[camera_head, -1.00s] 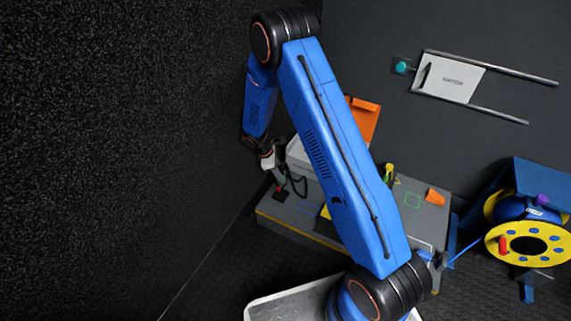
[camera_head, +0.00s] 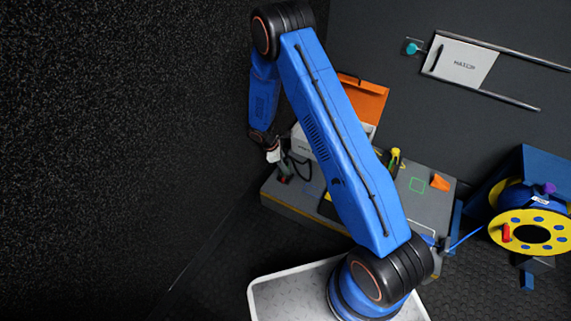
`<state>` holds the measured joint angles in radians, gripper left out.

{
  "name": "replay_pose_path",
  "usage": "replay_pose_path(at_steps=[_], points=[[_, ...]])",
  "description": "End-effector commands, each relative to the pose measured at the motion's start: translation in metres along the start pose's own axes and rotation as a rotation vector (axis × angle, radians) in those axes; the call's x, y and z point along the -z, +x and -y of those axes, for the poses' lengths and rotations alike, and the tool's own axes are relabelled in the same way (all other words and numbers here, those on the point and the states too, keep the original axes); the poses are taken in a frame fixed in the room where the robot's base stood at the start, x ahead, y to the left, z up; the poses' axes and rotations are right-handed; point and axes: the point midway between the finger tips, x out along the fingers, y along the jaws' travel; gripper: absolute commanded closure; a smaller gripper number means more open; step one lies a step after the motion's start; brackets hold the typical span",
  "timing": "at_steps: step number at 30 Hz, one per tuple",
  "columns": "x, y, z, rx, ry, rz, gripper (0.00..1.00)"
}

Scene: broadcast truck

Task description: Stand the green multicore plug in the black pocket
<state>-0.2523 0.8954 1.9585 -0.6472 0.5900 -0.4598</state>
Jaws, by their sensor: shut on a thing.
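My gripper (camera_head: 276,158) points down over the left end of the grey bench (camera_head: 335,216). It is shut on a small dark greenish thing (camera_head: 285,173), which looks like the green multicore plug. The plug is small and partly hidden in the jaws; I cannot tell if its lower end touches anything. A black looped cable (camera_head: 308,164) shows just right of it. I cannot make out the black pocket clearly; the area below the gripper is dark and small.
My arm hides the bench's middle. An open orange-lidded case (camera_head: 362,100) stands at the back. A yellow-green item (camera_head: 394,158), a green outlined square (camera_head: 417,185) and an orange piece (camera_head: 440,183) are on the right. A yellow cable reel (camera_head: 502,230) stands beyond the bench.

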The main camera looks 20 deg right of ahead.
Motion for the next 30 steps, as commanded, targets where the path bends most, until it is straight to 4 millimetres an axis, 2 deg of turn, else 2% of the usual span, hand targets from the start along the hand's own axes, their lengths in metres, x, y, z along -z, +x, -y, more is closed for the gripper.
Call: replay_pose_path(at_steps=[30], points=[[0.004, 0.0102, 0.0001, 0.0, -0.001, 0.001, 0.89]])
